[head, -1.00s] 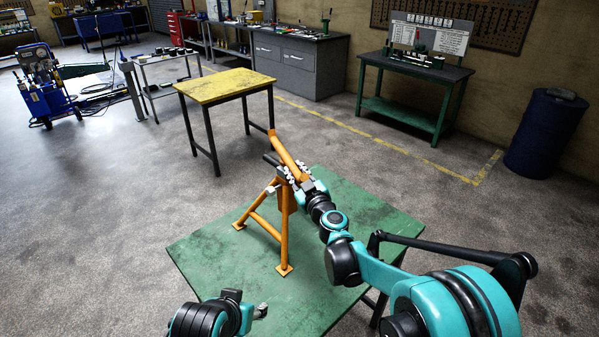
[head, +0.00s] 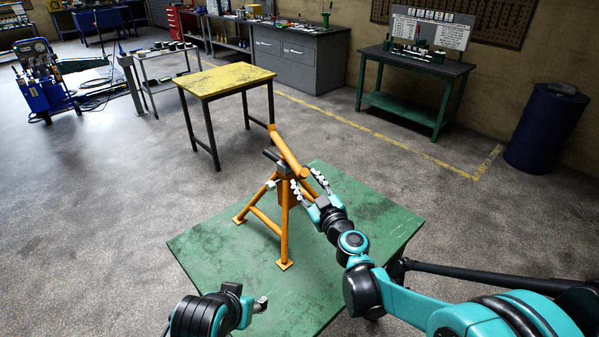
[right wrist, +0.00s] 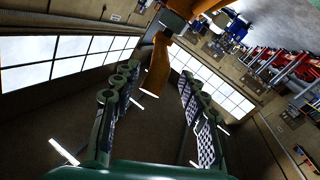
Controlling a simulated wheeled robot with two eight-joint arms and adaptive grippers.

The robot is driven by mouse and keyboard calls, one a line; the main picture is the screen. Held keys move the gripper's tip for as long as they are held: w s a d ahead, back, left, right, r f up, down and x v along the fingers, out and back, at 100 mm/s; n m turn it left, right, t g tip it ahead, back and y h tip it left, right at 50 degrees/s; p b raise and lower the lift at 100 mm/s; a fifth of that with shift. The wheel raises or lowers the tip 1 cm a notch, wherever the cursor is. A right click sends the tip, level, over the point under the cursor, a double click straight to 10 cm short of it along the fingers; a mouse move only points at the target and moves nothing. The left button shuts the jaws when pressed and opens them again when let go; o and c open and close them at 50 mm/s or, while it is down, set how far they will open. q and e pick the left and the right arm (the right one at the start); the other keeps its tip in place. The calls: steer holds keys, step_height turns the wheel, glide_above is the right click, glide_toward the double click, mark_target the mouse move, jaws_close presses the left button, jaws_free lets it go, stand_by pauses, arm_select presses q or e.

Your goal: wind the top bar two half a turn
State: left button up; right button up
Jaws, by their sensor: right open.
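An orange trolley jack stand (head: 284,227) stands upright on splayed legs on the green table. Its orange top bar (head: 287,149) slants from the upper left down to the right, with a dark grey piece (head: 272,157) beside it. My right gripper (head: 304,181) is open just right of the stand head, near the bar's lower end. In the right wrist view, the open jaws (right wrist: 158,88) frame an orange part of the jack (right wrist: 157,66) beyond them. I see no jaw contact. My left gripper (head: 248,300) is low at the table's front edge; its jaw opening is unclear.
The green table (head: 215,262) has free room around the stand. A yellow-topped table (head: 228,82) stands behind it. A blue barrel (head: 545,128) and a green workbench (head: 415,68) stand farther back. Open floor lies to the left.

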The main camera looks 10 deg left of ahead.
steer(key=shift+v, duration=1.6)
